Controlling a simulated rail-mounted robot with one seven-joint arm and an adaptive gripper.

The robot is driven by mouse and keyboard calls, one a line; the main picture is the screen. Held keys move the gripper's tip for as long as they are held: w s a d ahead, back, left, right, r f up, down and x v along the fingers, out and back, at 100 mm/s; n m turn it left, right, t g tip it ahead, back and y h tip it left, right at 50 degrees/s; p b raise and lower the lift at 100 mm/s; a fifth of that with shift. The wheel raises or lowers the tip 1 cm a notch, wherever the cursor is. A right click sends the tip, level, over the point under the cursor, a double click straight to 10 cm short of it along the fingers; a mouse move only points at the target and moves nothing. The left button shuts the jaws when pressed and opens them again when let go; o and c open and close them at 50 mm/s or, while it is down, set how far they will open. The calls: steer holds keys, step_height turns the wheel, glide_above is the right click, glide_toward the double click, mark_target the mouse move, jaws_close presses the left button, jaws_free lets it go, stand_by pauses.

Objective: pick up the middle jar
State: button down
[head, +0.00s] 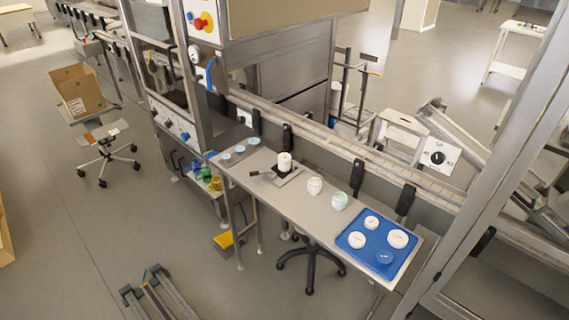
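Three jars stand upright in a row on the long narrow table (262,192). The middle jar (314,186) is small and pale cream with a light top. The jar to its right (339,201) is pale with a greenish tint and stands close by. The jar to its left (285,162) is white and stands at a dark, flat device (284,174). A small gap shows between the middle jar and each neighbour. My gripper is not seen in the head view, and nothing is touching the jars.
A blue tray (354,246) with several round white and blue pieces lies at the table's right end. Small light-blue discs (239,149) lie at the left end. A conveyor rail (330,140) with black upright brackets runs along the back edge. The table's front strip is clear.

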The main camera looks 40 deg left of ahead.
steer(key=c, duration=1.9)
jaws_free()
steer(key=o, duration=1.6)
